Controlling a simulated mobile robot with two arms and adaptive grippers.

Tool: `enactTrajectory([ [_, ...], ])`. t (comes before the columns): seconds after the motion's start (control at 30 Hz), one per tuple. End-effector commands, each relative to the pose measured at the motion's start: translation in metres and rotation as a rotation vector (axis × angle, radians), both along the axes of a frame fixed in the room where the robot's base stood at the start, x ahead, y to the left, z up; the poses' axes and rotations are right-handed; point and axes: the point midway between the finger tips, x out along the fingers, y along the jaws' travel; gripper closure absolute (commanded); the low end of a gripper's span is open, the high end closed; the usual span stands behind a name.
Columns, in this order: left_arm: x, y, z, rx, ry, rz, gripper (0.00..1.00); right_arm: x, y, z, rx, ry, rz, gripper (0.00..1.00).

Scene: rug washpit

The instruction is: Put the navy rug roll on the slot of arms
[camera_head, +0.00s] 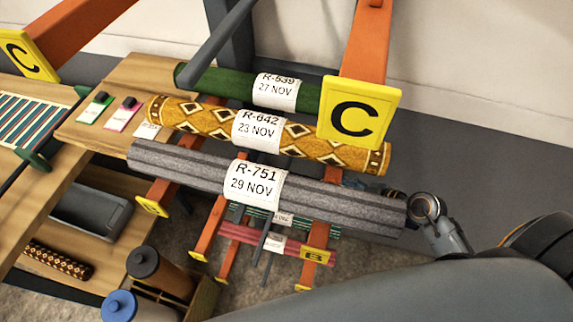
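No roll that is clearly navy shows. A dark grey striped rug roll (320,203) tagged R-751, 29 NOV lies nearest me, across the front of the rack. Behind it are a gold patterned roll (200,119) tagged R-642 and a green roll (215,81) tagged R-539. Orange rack arms carry yellow C plates, one at right (360,110) and one at upper left (30,55). My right wrist is beside the grey roll's right end; its fingers (394,196) are mostly hidden there, so I cannot tell their opening. My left gripper is not in view.
A wooden bench (75,138) with small tags stands at left, with a grey tray (92,212) and a patterned roll (58,262) below it. Lower orange arms with a B plate (315,255) hold thin rolls.

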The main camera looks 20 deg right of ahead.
Motion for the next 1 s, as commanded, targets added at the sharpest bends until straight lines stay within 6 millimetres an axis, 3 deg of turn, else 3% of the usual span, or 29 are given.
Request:
enactTrajectory([
  [0.1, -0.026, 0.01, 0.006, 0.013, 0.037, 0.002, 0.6, 0.026, 0.019, 0.006, 0.003, -0.01, 0.0, 1.0],
  [0.23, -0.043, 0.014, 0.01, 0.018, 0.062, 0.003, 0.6, 0.053, 0.04, 0.006, 0.004, -0.009, 0.0, 1.0],
  [0.37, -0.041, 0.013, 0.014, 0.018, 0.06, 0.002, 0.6, 0.08, 0.061, 0.006, 0.004, -0.008, 0.0, 1.0],
  [0.5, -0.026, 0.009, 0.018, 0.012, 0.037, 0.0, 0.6, 0.104, 0.08, 0.005, 0.002, -0.007, -0.001, 1.0],
  [0.67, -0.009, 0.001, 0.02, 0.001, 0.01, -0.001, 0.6, 0.12, 0.093, 0.003, 0.003, -0.006, -0.002, 1.0],
  [0.87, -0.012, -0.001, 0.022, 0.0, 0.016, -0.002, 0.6, 0.134, 0.104, 0.004, 0.002, -0.007, 0.001, 1.0],
  [1.0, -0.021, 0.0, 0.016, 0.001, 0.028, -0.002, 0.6, 0.131, 0.102, -0.024, -0.001, -0.001, 0.0, 1.0],
])
